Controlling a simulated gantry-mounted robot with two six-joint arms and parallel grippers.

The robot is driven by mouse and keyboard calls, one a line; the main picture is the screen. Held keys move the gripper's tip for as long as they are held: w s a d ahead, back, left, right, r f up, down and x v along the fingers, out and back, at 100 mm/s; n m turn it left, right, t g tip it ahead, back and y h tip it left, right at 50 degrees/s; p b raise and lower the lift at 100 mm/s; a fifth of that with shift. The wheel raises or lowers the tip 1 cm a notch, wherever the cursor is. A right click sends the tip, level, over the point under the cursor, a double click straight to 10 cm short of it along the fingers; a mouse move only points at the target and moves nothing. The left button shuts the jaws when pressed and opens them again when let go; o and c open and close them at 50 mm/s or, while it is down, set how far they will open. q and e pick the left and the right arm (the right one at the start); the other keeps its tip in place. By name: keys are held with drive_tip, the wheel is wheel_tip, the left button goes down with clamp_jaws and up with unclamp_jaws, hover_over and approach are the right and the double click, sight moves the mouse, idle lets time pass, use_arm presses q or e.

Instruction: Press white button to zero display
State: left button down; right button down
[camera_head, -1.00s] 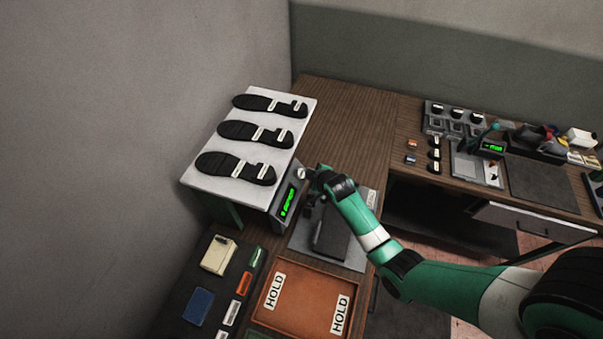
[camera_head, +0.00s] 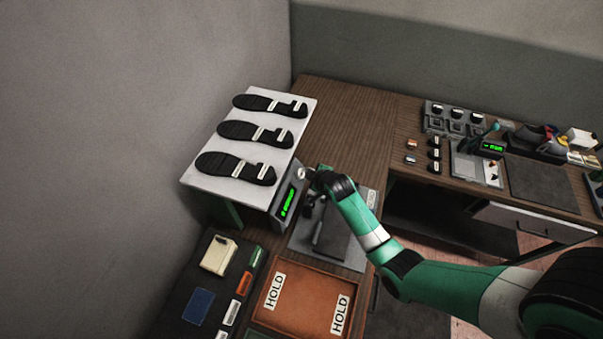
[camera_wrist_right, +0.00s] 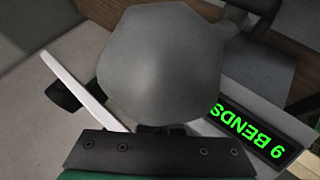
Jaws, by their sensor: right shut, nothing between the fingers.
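The white button (camera_head: 301,174) is a small pale round knob on the front face of a grey unit, above the green display (camera_head: 289,204). In the right wrist view the display (camera_wrist_right: 248,128) appears upside down and reads "9 BENDS". My right gripper (camera_head: 311,181) is shut and empty, with its tip close beside the button. I cannot tell whether it touches. In the right wrist view the large grey shape of my gripper (camera_wrist_right: 165,60) covers the middle, and the button is not visible there. My left gripper is not in view.
A white-topped stand (camera_head: 212,179) bears three black soles (camera_head: 236,168) behind the button. Below are a grey plate with a dark pad (camera_head: 332,240), a brown HOLD tray (camera_head: 305,300) and a dark mat (camera_head: 180,318). Another bench with a small display (camera_head: 492,147) is at right.

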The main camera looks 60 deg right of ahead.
drive_tip(key=shift+w+f, duration=0.1)
drive_tip(key=shift+w+f+b, duration=0.2)
drive_tip(key=shift+w+b, duration=0.05)
drive_tip(key=shift+b, duration=0.05)
drive_tip(key=shift+w+a+f+b, duration=0.15)
drive_tip(key=shift+w+f+b, duration=0.2)
drive_tip(key=shift+b, duration=0.1)
idle(0.7)
drive_tip(key=shift+r, duration=0.1)
drive_tip(key=shift+s+r+p, duration=0.55)
drive_tip(key=shift+s+p, duration=0.1)
drive_tip(key=shift+p, duration=0.4)
